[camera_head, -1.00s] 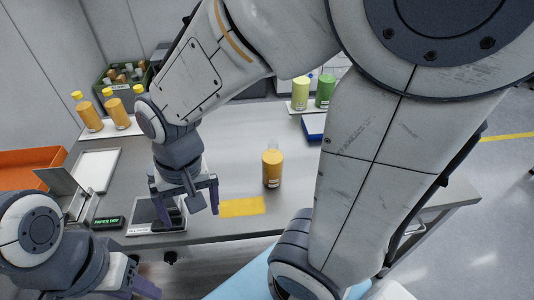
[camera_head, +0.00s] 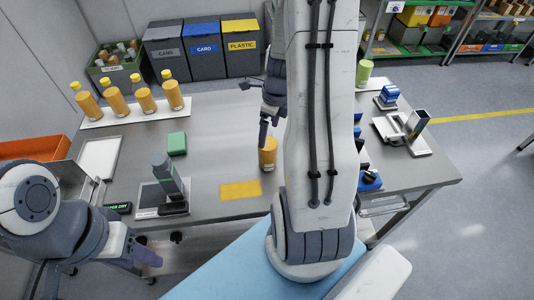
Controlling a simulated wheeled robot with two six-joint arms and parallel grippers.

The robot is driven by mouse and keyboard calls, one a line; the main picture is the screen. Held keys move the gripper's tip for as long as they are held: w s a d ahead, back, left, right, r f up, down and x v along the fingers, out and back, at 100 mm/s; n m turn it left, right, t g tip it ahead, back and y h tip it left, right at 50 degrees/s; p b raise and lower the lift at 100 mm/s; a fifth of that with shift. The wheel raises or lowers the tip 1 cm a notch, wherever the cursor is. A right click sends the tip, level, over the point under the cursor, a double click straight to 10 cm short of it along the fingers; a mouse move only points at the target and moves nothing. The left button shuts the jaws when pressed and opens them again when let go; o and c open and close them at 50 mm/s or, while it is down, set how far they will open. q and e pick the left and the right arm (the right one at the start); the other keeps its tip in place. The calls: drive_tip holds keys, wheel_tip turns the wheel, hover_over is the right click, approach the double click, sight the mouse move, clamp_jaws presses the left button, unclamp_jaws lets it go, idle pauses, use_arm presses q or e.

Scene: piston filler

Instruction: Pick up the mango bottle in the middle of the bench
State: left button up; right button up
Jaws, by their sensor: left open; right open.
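The mango bottle (camera_head: 268,154), orange and upright, stands in the middle of the bench, just behind the yellow mat. My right gripper (camera_head: 264,132) hangs right at the bottle's top, which it covers. One finger shows in front of the bottle's upper left; the other is hidden or blends into the arm. It is open, and I cannot tell whether it touches the bottle. My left gripper (camera_head: 146,255) is open and empty, low at the left, off the bench's front edge.
Several orange bottles with yellow caps stand on a white board (camera_head: 132,116) at the back left. A grey device (camera_head: 166,178) and a green block (camera_head: 177,143) are left of the bottle. The yellow mat (camera_head: 240,190) lies in front. Blue-topped items and a metal stand (camera_head: 405,134) are to the right.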

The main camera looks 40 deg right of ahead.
sight(268, 149)
drive_tip(key=f, duration=0.4)
drive_tip(key=w+f, duration=0.1)
drive_tip(key=shift+a+f, duration=0.2)
drive_tip(key=shift+f, duration=0.2)
clamp_jaws()
